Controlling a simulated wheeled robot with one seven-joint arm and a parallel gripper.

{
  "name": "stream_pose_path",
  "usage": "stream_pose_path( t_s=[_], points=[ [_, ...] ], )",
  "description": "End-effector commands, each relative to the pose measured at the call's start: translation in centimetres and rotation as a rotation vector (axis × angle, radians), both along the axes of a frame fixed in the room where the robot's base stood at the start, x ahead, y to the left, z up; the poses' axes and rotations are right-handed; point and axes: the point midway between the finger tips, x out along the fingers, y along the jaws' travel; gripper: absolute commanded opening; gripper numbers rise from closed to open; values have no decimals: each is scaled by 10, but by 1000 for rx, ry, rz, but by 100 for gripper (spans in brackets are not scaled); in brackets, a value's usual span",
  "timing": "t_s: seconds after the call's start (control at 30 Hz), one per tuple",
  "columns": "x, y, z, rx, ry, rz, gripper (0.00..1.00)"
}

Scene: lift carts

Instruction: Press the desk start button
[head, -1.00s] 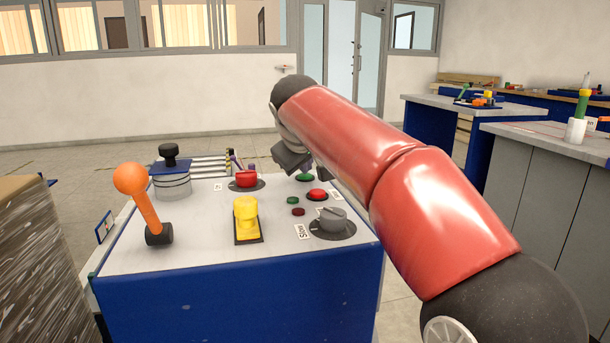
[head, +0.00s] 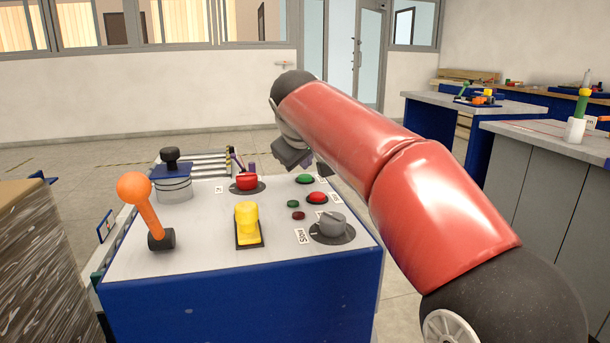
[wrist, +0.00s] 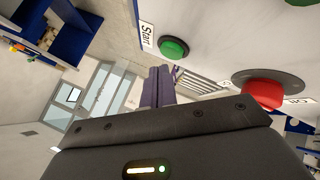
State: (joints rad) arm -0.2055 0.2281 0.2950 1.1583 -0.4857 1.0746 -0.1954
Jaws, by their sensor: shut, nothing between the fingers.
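The green start button (head: 304,179) is on the top of the blue desk (head: 240,290), near its back right, just in front of my gripper's dark body. In the wrist view the same green button (wrist: 173,48) stands beside a "Start" label (wrist: 147,36). My gripper's purple fingers (wrist: 159,72) are shut and empty. They appear just below the button in that view, with a visible gap in the picture; their exact distance is unclear.
A red button (head: 317,197) sits in front of the green one, with a grey knob (head: 331,223) nearer. A red mushroom button (head: 247,181), yellow switch (head: 247,221) and orange lever (head: 135,190) stand to the left. A stacked pallet (head: 35,260) is at far left.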

Motion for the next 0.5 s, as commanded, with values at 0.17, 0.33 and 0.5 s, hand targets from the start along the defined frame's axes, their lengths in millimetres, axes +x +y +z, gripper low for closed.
stream_pose_path(
  t_s=[0.17, 0.33, 0.5],
  points=[
    [0, 0, 9, 0, 0, 0, 0],
    [0, 0, 27, 0, -1, 1, 0],
    [0, 0, 44, 0, -1, 1, 0]
  ],
)
